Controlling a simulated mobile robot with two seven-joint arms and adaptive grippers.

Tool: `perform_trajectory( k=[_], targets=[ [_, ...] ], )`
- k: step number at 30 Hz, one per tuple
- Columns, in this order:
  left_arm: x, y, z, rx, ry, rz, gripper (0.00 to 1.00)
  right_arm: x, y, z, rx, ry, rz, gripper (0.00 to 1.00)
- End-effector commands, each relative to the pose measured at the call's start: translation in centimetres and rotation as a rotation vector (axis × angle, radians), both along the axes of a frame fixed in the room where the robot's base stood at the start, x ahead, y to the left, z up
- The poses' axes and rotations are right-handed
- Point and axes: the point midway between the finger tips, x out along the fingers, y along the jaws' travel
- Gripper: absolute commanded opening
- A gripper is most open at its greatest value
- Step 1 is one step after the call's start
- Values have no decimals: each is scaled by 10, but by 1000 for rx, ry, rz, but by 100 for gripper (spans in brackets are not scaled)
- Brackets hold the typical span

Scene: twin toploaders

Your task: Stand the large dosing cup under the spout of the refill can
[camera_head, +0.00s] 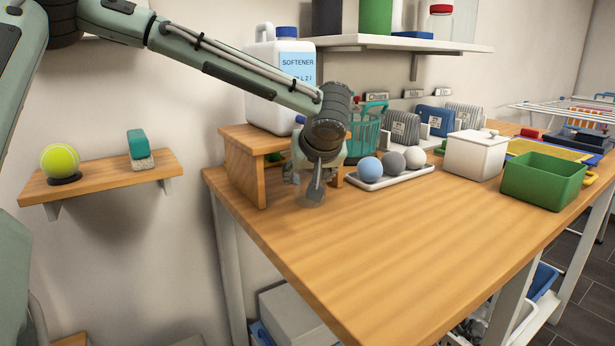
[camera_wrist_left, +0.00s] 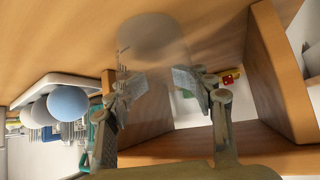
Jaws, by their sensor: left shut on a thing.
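The large dosing cup (camera_head: 313,197) is clear and see-through, low over the table in front of the wooden stand. My left gripper (camera_head: 311,180) is shut on it from above. In the left wrist view the cup (camera_wrist_left: 152,40) sits between the fingers of the gripper (camera_wrist_left: 160,88). I cannot tell whether its base touches the table. The refill can (camera_head: 263,85) is white, with a blue "SOFTENER" label, and stands on the stand. A blue part, perhaps its spout, shows at its lower front; my arm hides some of this area. My right gripper is not in view.
The wooden stand (camera_head: 244,168) is close behind and left of the gripper. A white tray (camera_head: 395,180) with several balls lies just to the right, with a teal basket (camera_head: 371,122) behind. A green bin (camera_head: 545,181) stands farther right. The front of the table (camera_head: 380,255) is clear.

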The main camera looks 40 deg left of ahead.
Motion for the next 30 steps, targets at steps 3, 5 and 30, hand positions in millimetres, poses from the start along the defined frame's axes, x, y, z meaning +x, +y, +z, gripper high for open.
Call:
perform_trajectory(
  k=[3, 5, 30],
  targets=[
    [0, 0, -2, 1, -1, 0, 26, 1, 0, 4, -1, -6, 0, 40],
    [0, 0, -2, 0, 0, 0, 50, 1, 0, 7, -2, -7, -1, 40],
    [-22, -25, 33, 2, -5, -4, 74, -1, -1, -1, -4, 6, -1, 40]
  ],
)
